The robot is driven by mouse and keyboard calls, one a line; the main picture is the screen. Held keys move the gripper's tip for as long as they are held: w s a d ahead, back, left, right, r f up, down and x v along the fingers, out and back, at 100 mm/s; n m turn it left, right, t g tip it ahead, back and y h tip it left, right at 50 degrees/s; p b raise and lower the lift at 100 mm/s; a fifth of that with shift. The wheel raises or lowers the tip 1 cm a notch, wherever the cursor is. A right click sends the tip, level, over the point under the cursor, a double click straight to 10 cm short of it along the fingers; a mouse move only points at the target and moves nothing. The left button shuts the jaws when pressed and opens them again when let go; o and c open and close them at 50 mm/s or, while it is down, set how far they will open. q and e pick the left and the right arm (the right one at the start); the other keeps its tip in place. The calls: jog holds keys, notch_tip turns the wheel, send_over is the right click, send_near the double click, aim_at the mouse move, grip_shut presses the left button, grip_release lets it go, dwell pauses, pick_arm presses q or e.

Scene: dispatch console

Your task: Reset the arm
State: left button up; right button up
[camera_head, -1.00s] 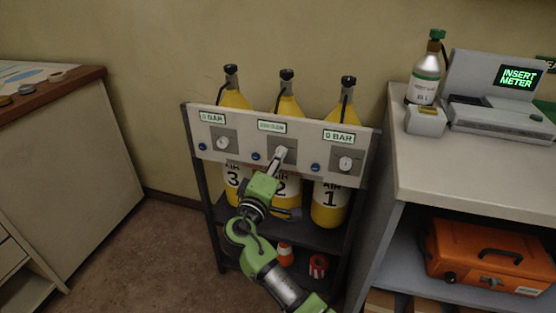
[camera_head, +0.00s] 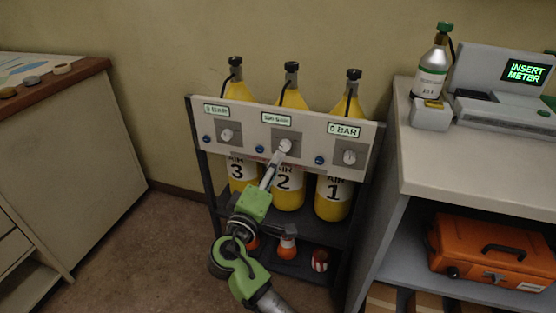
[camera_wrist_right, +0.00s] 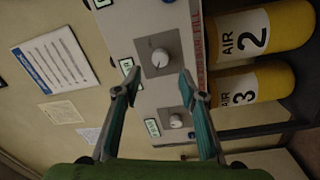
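My right arm (camera_head: 248,205) is extended to the fill panel (camera_head: 240,139) from below. In the wrist view my right gripper (camera_wrist_right: 158,82) is open and empty, its two fingers apart just short of the middle knob (camera_wrist_right: 160,57). The middle knob also shows in the head view (camera_head: 285,146), right by the fingertips. The panel has a left knob (camera_head: 227,135) and a right knob (camera_head: 349,157). The displays above the outer knobs appear to read 0 BAR; the middle display (camera_head: 276,119) is too small to read surely. My left gripper is not in view.
Yellow air cylinders (camera_head: 333,198) stand in the rack behind the panel. At right, a counter (camera_head: 450,165) carries a silver bottle (camera_head: 431,72) and an INSERT METER console (camera_head: 505,85); an orange case (camera_head: 490,250) sits below. A cabinet (camera_head: 75,170) stands left, with open floor between.

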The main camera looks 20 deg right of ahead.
jog(key=shift+s+a, duration=0.2)
jog(key=shift+s, duration=0.1)
